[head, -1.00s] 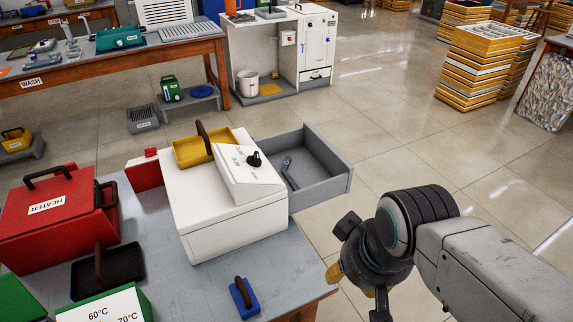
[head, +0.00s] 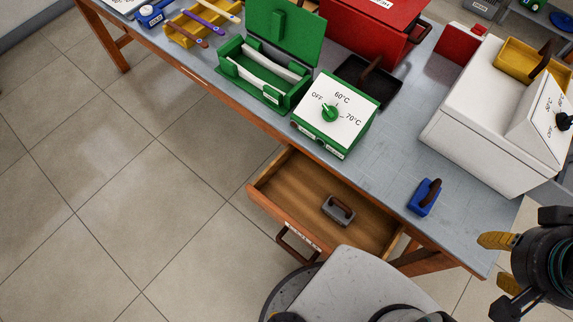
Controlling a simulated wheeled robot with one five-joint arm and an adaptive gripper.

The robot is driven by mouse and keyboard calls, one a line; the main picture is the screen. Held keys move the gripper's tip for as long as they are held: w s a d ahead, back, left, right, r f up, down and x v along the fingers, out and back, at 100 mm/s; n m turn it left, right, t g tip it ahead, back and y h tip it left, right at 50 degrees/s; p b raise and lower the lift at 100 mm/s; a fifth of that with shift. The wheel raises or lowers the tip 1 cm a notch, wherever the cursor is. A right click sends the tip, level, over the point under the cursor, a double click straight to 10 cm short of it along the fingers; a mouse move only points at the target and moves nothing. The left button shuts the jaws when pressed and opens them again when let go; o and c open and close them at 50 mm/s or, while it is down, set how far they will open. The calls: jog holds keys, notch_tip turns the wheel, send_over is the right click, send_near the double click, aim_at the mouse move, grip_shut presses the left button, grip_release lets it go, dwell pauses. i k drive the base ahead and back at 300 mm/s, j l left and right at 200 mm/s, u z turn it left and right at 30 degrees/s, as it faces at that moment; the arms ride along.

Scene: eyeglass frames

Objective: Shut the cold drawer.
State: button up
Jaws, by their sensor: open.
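An open wooden drawer (head: 280,190) sticks out from under the table's front edge. A dark handle and a small label are on its front, and I cannot read the label. A grey block with a handle (head: 339,209) lies inside. The white unit with a dial (head: 480,115) stands on the table at the right. I cannot tell from labels which drawer is the cold one.
On the grey table (head: 400,170) stand a green box with a temperature dial (head: 335,115), an open green case (head: 265,75), a red heater (head: 375,25), a black tray (head: 368,80) and a blue block (head: 425,197). Open tiled floor (head: 120,190) lies at the left.

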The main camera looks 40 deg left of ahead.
aim_at(292, 190)
jog(key=u, duration=2.2)
jog(key=i+j+z, duration=0.1)
jog(key=j, duration=1.25)
jog(key=i+j+z, duration=0.15)
jog(key=j, duration=1.2)
jog(key=i+j+z, duration=0.1)
jog(key=j, duration=1.25)
